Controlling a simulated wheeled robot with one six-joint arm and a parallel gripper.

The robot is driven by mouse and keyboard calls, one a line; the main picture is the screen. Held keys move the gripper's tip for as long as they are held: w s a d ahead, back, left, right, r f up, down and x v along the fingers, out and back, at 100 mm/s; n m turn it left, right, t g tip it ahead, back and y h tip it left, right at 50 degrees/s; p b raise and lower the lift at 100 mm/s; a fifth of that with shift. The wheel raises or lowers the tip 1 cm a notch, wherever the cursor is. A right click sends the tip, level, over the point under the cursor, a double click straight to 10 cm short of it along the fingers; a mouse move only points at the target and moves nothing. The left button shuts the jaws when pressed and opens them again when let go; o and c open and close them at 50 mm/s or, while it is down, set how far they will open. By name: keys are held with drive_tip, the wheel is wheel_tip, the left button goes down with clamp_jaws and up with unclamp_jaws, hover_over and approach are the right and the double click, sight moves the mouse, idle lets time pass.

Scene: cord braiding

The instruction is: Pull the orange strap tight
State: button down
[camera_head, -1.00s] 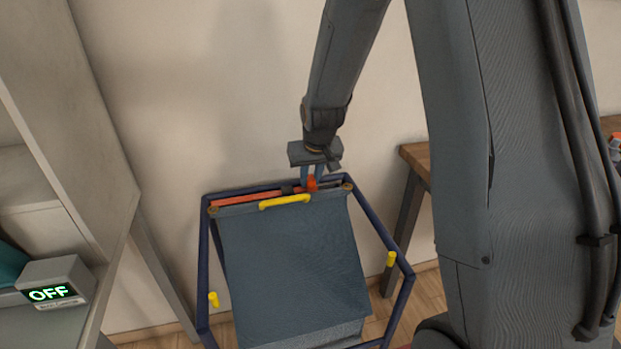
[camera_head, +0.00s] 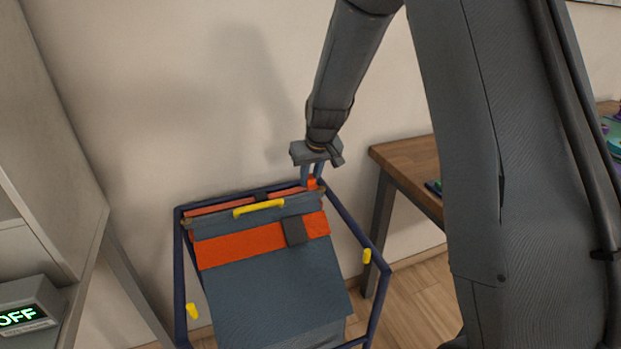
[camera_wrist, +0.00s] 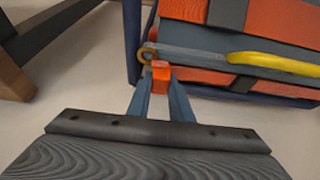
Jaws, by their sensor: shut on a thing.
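The orange strap (camera_head: 241,246) lies as a wide band across the upper part of the grey-blue cloth panel (camera_head: 275,290), with a dark buckle (camera_head: 295,231) near its right end. More orange shows behind the yellow handle (camera_head: 258,208), along the top bar. In the wrist view the strap (camera_wrist: 285,22) runs across the top right. My gripper (camera_head: 312,183) is at the top right corner of the frame, shut on a small orange end piece (camera_wrist: 160,70). Whether this piece joins the band is hidden.
A dark blue tubular frame (camera_head: 377,308) surrounds the panel, with yellow pegs (camera_head: 367,256) (camera_head: 192,311) on its sides. A wooden table (camera_head: 405,165) stands at the right. A shelf with an OFF display box (camera_head: 28,306) is at the left.

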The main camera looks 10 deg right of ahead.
drive_tip(key=c, duration=1.6)
unclamp_jaws()
drive_tip(key=shift+a, duration=0.1)
drive_tip(key=shift+r, duration=0.1)
drive_tip(key=v, duration=0.7)
drive_tip(key=shift+s+r, duration=0.1)
drive_tip(key=shift+r, duration=0.2)
drive_tip(key=shift+s, duration=0.1)
drive_tip(key=s+d+g+p, duration=0.1)
drive_tip(key=s, duration=0.9)
drive_tip(key=s+d+r+m+g+p, duration=0.1)
drive_tip(key=s+d+g+p, duration=0.1)
drive_tip(key=s, duration=0.8)
drive_tip(key=s+d+r+m+g+p, duration=0.1)
drive_tip(key=s, duration=1)
drive_tip(key=shift+d+g+h, duration=0.15)
drive_tip(key=shift+g+h, duration=0.15)
drive_tip(key=shift+h, duration=0.1)
